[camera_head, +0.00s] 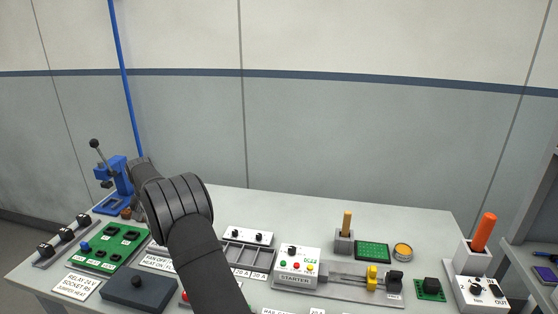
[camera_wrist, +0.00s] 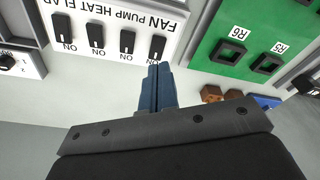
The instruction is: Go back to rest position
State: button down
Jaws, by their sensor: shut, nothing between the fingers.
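My gripper (camera_wrist: 158,72) shows in the wrist view with its two blue-grey fingers together and nothing between them. Its tips are at the lower edge of a white switch panel (camera_wrist: 110,12), close to the rightmost of several black switches (camera_wrist: 157,47). I cannot tell whether the tips touch that switch. The panel's lettering appears upside down, with "ON" at the switches. In the head view my arm reaches to the left part of the bench and hides the panel; the fingers cannot be made out there.
A green relay board (camera_wrist: 232,50) lies right of the fingers in the wrist view. In the head view, a blue lever press (camera_head: 115,180) stands at the back left, a dark blue box (camera_head: 138,290) lies in front, and a starter unit (camera_head: 297,265) lies right of my arm. The back middle bench is clear.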

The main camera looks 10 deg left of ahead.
notch_tip(320, 180, down, 4)
jog(key=shift+f, duration=0.25)
jog(key=shift+r, duration=0.15)
notch_tip(320, 180, up, 6)
jog(key=shift+r, duration=0.15)
notch_tip(320, 180, down, 7)
notch_tip(320, 180, up, 9)
jog(key=w+d+r+m, duration=0.1)
jog(key=d+m, duration=0.4)
jog(key=m, duration=0.2)
jog(key=shift+w+d+m+g, duration=0.3)
jog(key=shift+w+d+m, duration=0.1)
